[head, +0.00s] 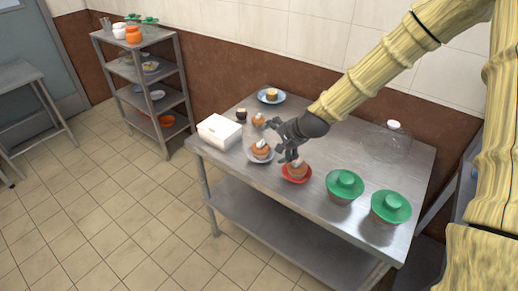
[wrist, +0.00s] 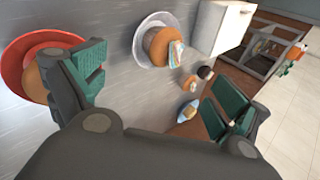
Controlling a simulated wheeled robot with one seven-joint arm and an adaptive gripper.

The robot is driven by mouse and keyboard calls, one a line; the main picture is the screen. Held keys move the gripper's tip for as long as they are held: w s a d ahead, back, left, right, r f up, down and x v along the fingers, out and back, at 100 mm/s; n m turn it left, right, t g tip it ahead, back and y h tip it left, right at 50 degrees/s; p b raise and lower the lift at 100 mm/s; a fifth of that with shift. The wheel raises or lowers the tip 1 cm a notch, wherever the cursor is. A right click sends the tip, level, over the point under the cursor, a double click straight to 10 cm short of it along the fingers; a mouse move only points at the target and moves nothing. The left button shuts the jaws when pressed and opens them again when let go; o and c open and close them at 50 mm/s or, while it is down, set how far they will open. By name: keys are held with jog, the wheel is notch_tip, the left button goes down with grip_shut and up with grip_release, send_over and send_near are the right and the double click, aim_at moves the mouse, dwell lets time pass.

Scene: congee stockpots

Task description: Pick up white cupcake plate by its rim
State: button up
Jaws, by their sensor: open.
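The white cupcake plate (head: 250,158) lies on the steel table with an orange-brown cupcake (head: 261,149) on it. In the wrist view the plate (wrist: 140,50) is at top centre, its rim partly hidden by the cupcake (wrist: 158,45). My gripper (head: 283,143) is open and empty, above the table between the white plate and the red plate. In the wrist view my gripper's fingers (wrist: 152,85) are spread wide. The left finger overlaps the red plate in the picture, and the white plate shows beyond the gap between the fingers. I see no contact with the plate.
The red plate (head: 286,177) with a cupcake is close on the right. Two green-topped bowls (head: 344,185) stand farther right. A white box (head: 219,131) is left of the white plate. A small cupcake (head: 258,120), dark cup (head: 241,114) and blue plate (head: 262,98) are behind.

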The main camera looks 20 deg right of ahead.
aim_at(267, 149)
jog(key=shift+d+p+x, duration=0.15)
jog(key=shift+p+x, duration=0.25)
jog(key=shift+x, duration=1.95)
jog(key=shift+d+p+x, duration=0.1)
jog(key=shift+p+x, duration=0.3)
jog(key=shift+x, duration=1.95)
jog(key=shift+f, duration=0.1)
jog(key=c, duration=1.2)
